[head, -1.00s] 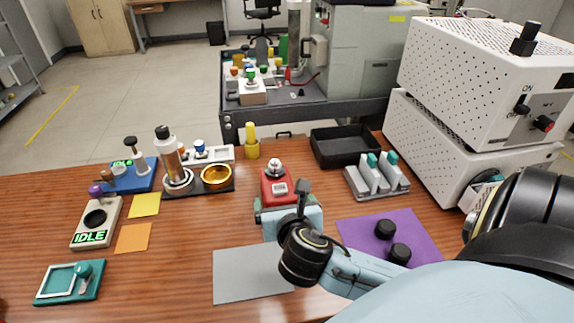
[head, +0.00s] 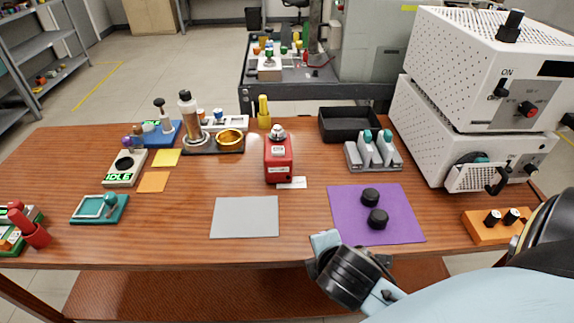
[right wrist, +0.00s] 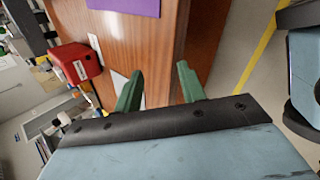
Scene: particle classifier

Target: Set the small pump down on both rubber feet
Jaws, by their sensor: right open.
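The small pump, which I take to be the red box-like unit (head: 279,160) with a silver top, stands upright on the wooden table behind the grey mat. It also shows in the right wrist view (right wrist: 75,63), tilted by the camera. Two black round rubber feet, a rear one (head: 370,197) and a front one (head: 378,219), are on the purple mat (head: 345,225), apart from the pump. My right gripper (right wrist: 160,78) is open and empty, its green fingers apart. In the head view it is low at the table's front edge, fingers hidden. My left gripper is not in view.
The grey mat (head: 245,217) is bare. A white card (head: 291,183) lies by the pump's base. A black tray (head: 349,124) and a grey rack (head: 373,152) stand behind the purple mat. White perforated instruments (head: 440,130) fill the right. An orange block (head: 485,228) sits front right.

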